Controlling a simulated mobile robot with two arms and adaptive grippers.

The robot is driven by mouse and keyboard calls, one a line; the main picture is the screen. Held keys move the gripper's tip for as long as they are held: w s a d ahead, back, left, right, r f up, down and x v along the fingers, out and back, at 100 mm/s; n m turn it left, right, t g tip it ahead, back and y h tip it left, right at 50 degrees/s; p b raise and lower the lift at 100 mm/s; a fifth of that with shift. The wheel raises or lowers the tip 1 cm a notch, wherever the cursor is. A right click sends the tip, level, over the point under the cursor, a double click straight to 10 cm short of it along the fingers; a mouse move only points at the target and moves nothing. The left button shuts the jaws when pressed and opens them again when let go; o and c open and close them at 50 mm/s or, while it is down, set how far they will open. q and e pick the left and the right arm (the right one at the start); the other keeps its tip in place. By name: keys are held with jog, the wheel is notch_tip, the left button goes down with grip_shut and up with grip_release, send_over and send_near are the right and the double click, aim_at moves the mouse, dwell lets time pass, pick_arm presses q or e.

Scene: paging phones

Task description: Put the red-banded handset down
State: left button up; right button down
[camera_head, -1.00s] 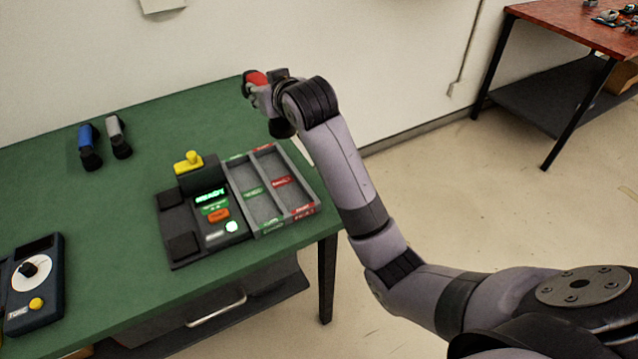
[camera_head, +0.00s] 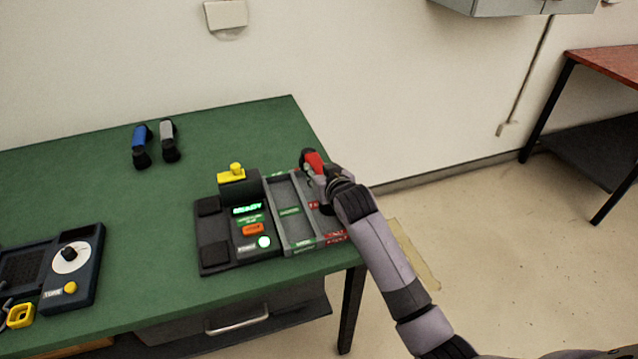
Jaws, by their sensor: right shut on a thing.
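The red-banded handset (camera_head: 315,162), dark with a red band, is in my right gripper (camera_head: 322,176). My right gripper is shut on it at the right part of the grey divided tray (camera_head: 278,217), toward its back end. I cannot tell whether the handset touches the tray, as my arm hides part of it and of the right compartment. The left compartment, with a green label, looks empty. My left gripper is not in view.
A dark console (camera_head: 214,241) with a lit green screen and yellow-topped part adjoins the tray. A blue handset (camera_head: 140,139) and a grey handset (camera_head: 168,134) stand at the back of the green table (camera_head: 90,185). A dial unit (camera_head: 86,275) lies at left.

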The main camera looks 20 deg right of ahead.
jog(key=shift+f, duration=1.95)
jog(key=shift+f, duration=0.5)
jog(key=c, duration=1.2)
grip_release()
jog(key=shift+f, duration=0.1)
jog(key=shift+s+r, duration=0.15)
jog(key=shift+r, duration=0.6)
jog(key=v, duration=1.1)
jog(key=shift+s+r, duration=0.1)
jog(key=shift+s, duration=0.25)
